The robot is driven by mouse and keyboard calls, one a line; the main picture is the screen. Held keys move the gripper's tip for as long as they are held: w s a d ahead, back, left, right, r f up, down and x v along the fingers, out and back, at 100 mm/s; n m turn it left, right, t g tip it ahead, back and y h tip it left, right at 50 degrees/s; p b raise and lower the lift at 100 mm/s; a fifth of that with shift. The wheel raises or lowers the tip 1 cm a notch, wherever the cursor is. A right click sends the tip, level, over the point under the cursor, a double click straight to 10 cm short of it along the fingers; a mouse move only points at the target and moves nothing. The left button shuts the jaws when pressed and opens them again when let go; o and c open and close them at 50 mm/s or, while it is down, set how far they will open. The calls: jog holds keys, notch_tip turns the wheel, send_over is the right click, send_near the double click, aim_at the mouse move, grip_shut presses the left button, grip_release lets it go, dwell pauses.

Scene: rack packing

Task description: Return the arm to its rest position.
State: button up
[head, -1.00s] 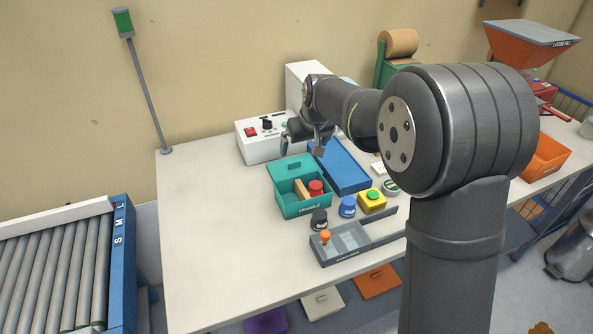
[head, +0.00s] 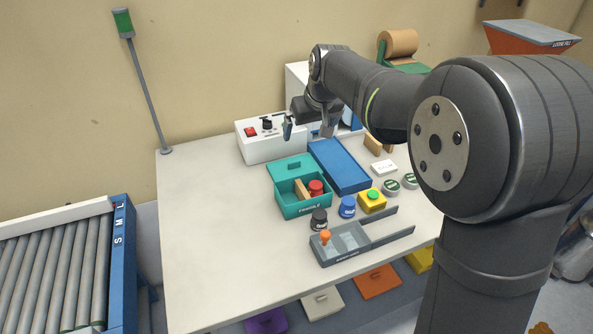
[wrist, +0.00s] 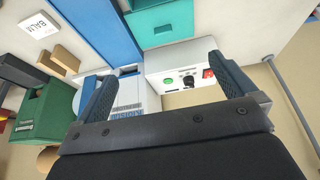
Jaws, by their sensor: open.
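My gripper (head: 307,131) is raised over the back of the table, near the white control box (head: 262,148) and the far end of the blue tray (head: 339,168). In the wrist view its two fingers (wrist: 165,90) stand wide apart with nothing between them. Beyond the fingers, the wrist view shows the white box with its red switch and black knob (wrist: 183,72), the blue tray (wrist: 104,28) and part of the teal box (wrist: 162,20).
The teal box (head: 305,211) holds a red-lidded jar and a tan block. In front are a black jar (head: 319,219), a blue jar (head: 347,207), a yellow button box (head: 371,205) and a grey fixture (head: 330,252). The table's left part (head: 205,220) is bare. A roller conveyor (head: 60,270) stands left.

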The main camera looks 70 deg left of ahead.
jog(key=v, duration=0.2)
jog(key=shift+d+r, duration=0.1)
jog(key=shift+r, duration=0.15)
